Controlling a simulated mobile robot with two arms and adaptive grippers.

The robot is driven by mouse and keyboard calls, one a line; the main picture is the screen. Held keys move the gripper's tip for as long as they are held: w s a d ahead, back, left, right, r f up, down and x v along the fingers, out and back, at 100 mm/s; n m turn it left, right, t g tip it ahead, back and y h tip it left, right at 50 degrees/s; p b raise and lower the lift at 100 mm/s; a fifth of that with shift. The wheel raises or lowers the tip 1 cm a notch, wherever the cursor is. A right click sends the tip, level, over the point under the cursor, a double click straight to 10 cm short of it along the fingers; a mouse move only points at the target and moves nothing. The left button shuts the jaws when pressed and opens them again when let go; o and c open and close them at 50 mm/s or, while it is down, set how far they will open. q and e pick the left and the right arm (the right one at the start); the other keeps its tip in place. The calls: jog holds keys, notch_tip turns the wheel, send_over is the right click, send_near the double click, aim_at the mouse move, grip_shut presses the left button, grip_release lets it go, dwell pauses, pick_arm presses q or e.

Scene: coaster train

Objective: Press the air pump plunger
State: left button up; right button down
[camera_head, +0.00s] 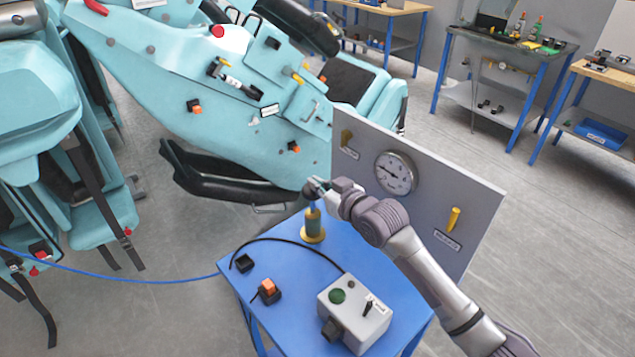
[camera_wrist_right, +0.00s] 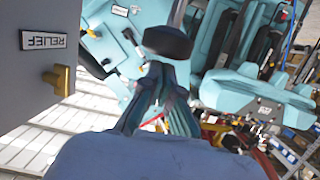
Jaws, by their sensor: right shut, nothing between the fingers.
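The air pump (camera_head: 314,227) is a small brass-coloured cylinder with a yellow base, standing upright on the blue table (camera_head: 290,262). A short blue rod shows above the cylinder, below the dark plunger knob (camera_head: 309,190). My right gripper (camera_head: 317,186) is shut and empty, at the knob's height and right beside or over it. In the wrist view the closed fingers (camera_wrist_right: 168,90) point at a dark rounded knob (camera_wrist_right: 167,42) at their tips. I cannot tell whether they touch it. My left gripper is not in view.
A grey panel with a round gauge (camera_head: 396,172) and yellow levers (camera_head: 454,219) stands along the table's back. A grey control box (camera_head: 355,312), an orange switch (camera_head: 268,288) and a black cable lie in front. The teal coaster car (camera_head: 230,110) is close behind.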

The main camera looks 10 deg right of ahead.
jog(key=shift+f, duration=0.25)
